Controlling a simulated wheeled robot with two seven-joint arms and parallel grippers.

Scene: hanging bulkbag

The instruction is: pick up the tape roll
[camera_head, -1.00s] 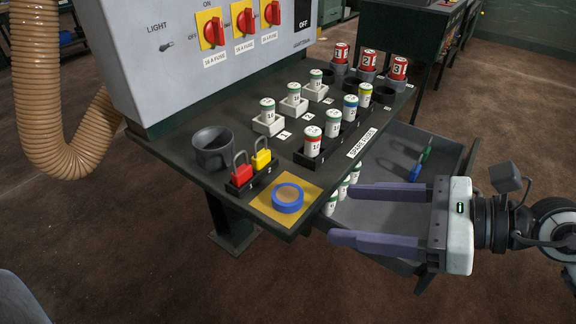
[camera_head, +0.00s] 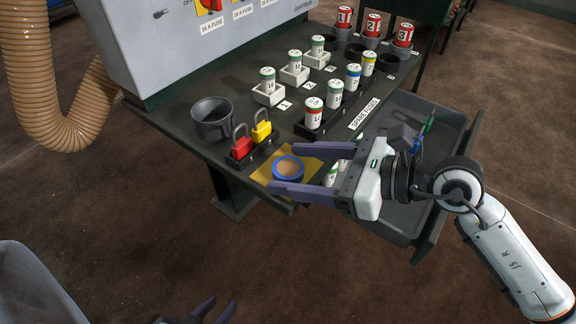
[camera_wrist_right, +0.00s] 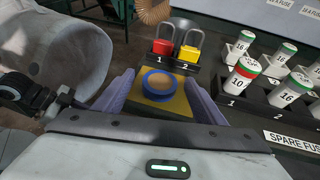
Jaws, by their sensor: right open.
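The tape roll (camera_head: 288,179) is a blue ring lying flat on a yellow pad (camera_head: 258,174) at the front corner of the dark bench. It also shows in the right wrist view (camera_wrist_right: 160,98). My right gripper (camera_head: 284,167) is open, with its purple fingers pointing left and the roll between their front parts. The right wrist view shows a finger on each side of the roll, with gaps visible. My left gripper (camera_head: 224,302) shows only partly at the bottom edge of the head view, its fingertips apart and empty, well below the bench.
Red (camera_head: 241,148) and yellow (camera_head: 261,132) padlocks stand just behind the pad, beside a dark cup (camera_head: 212,121). A rack of spare fuses (camera_head: 314,113) is further right. A grey open drawer (camera_head: 400,232) lies under my right arm.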

